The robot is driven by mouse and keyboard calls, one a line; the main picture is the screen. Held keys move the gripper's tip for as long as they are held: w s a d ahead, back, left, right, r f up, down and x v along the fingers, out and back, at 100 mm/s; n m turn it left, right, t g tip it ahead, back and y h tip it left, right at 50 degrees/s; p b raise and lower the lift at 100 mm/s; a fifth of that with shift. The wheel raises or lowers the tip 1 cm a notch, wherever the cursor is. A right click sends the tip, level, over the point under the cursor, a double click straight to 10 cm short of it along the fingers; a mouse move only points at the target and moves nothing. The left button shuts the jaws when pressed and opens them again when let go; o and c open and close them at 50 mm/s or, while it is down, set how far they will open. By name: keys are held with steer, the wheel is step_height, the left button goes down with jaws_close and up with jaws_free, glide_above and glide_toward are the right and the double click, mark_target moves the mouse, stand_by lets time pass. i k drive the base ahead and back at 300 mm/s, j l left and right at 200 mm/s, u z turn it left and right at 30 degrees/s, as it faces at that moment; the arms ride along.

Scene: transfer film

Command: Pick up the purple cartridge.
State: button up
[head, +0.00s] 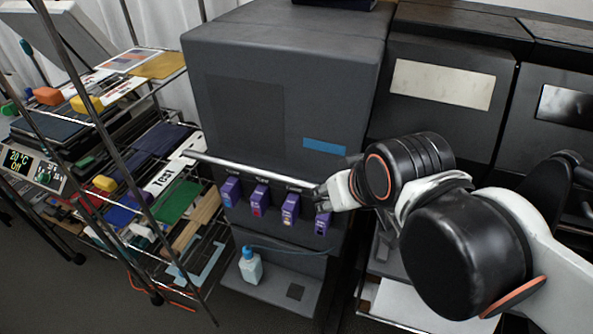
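Several purple cartridges hang in a row on the front of a dark grey machine (290,95), below a silver bar. From left to right I see a cartridge with a blue mark (230,191), one with a reddish mark (260,199), one with a pale mark (290,209) and a rightmost one with a dark mark (323,224). My gripper (322,193) is beside the right end of the bar, just above the rightmost cartridge. Its fingers are small and partly hidden by my wrist, so I cannot tell whether it touches that cartridge or how wide it is.
The silver bar (245,170) runs across the machine front above the cartridges. A small bottle with a blue cap (250,268) stands on the ledge below. A crowded wire rack (140,235) stands at the left. More dark machines (445,90) stand at the right.

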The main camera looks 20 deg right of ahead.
mark_target(291, 209)
steer(key=k+j+z, duration=0.35)
steer(key=k+j, duration=0.3)
steer(key=j, duration=0.15)
steer(key=k+j+z, duration=0.3)
steer(key=k+j, duration=0.3)
steer(key=k, duration=0.1)
